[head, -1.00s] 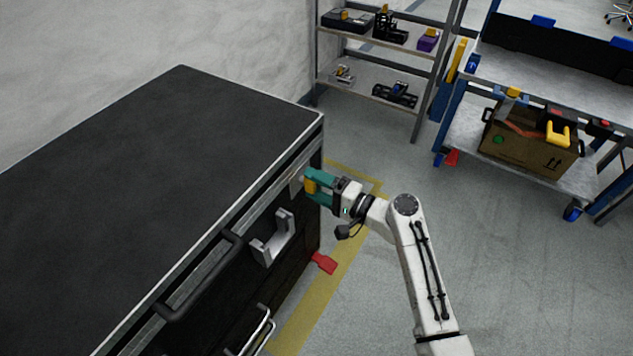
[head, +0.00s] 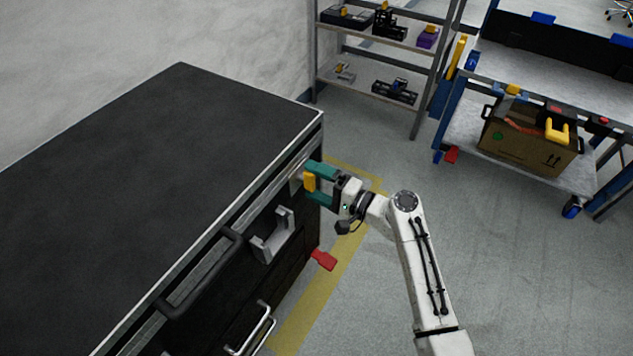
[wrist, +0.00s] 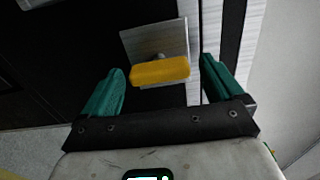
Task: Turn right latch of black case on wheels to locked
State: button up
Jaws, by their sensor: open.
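The black case (head: 150,150) on wheels fills the left of the head view. Its right latch (head: 310,182) is a yellow handle on a metal plate near the far end of the case's front. In the wrist view the yellow latch (wrist: 160,71) lies crosswise in front of the plate (wrist: 153,38). My gripper (head: 318,183) has teal fingers and is at the latch. In the wrist view my gripper (wrist: 162,88) is open, with one finger on each side of the yellow handle and gaps visible at both ends.
A grey bracket (head: 272,236) and a black handle (head: 200,275) stick out from the case front, left of my gripper. A red wheel pedal (head: 324,260) is low beside the case. Shelves (head: 375,62) and a cart (head: 540,85) stand behind. Floor at right is clear.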

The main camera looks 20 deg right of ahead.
jog(key=v, duration=1)
jog(key=shift+s+d+p, duration=0.2)
jog(key=shift+s+p, duration=0.15)
jog(key=shift+p, duration=0.05)
jog(key=s+a+f+n+g+h, duration=0.1)
jog(key=s+a+f+n+g, duration=0.45)
jog(key=s+f, duration=0.2)
jog(key=s+d+f+n+g+h, duration=0.1)
jog(key=s+n+g+h, duration=0.15)
jog(key=s, duration=0.45)
jog(key=s+d+f+n+g+h, duration=0.1)
jog(key=s+d+f+g+h, duration=0.2)
jog(key=s, duration=0.4)
jog(key=s+d+r+n+g+h, duration=0.25)
jog(key=s+r+h, duration=0.2)
jog(key=s, duration=0.45)
notch_tip(320, 180, up, 15)
jog(key=p, duration=1.5)
jog(key=shift+w+d+m, duration=0.15)
jog(key=shift+w+m, duration=0.3)
